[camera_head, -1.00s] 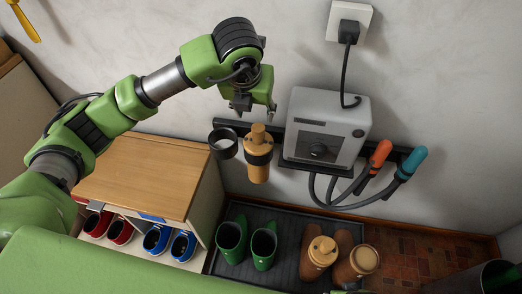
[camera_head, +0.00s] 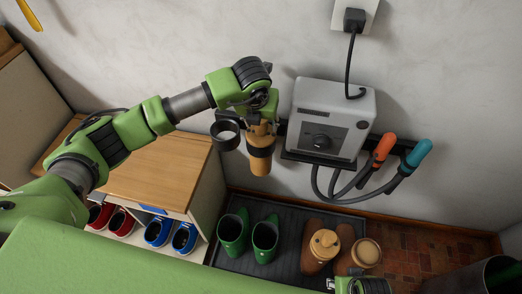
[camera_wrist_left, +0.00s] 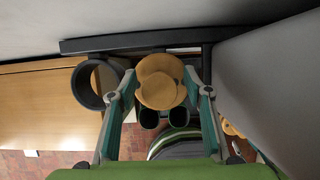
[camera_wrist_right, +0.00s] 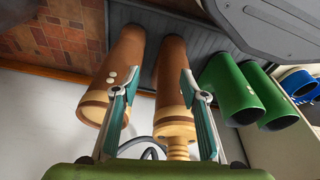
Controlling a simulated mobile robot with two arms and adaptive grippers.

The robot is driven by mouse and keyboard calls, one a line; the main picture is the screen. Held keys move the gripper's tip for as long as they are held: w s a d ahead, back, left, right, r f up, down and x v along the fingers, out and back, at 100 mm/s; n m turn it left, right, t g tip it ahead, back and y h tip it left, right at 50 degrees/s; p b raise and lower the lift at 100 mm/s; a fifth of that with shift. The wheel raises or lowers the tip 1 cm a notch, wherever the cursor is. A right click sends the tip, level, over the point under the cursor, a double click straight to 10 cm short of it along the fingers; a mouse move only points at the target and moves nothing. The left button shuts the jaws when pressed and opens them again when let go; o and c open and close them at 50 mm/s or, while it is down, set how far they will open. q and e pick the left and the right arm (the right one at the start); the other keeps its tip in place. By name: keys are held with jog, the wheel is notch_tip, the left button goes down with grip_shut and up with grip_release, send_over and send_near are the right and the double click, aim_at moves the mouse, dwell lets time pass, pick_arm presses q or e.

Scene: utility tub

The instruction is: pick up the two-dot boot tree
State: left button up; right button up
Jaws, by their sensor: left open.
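A tan wooden boot tree (camera_head: 261,163) hangs upright in a dark ring on the wall rail; I see no dots on it. My left gripper (camera_head: 262,118) is over its top, fingers open. In the left wrist view its round tan top (camera_wrist_left: 160,82) lies between the fingertips; I cannot tell whether they touch it. Two pale dots (camera_wrist_right: 112,78) show on the flat-topped one's boot in the right wrist view. My right gripper (camera_wrist_right: 155,85) is open and empty above the boots.
An empty dark ring (camera_head: 225,135) is left of the hanging tree. A grey box (camera_head: 333,115) with orange-tipped and teal-tipped hoses is close on the right. Green boots (camera_head: 233,235) stand on the mat. A wooden cabinet (camera_head: 160,165) with red and blue shoes is at left.

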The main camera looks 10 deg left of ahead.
pick_arm(q)
jog(key=c, duration=0.4)
grip_shut()
pick_arm(e)
jog(key=shift+s+d+f, duration=0.1)
jog(key=shift+s+f, duration=0.15)
jog(key=shift+s, duration=0.3)
pick_arm(q)
jog(key=shift+r, duration=0.15)
pick_arm(e)
jog(key=shift+w, duration=0.15)
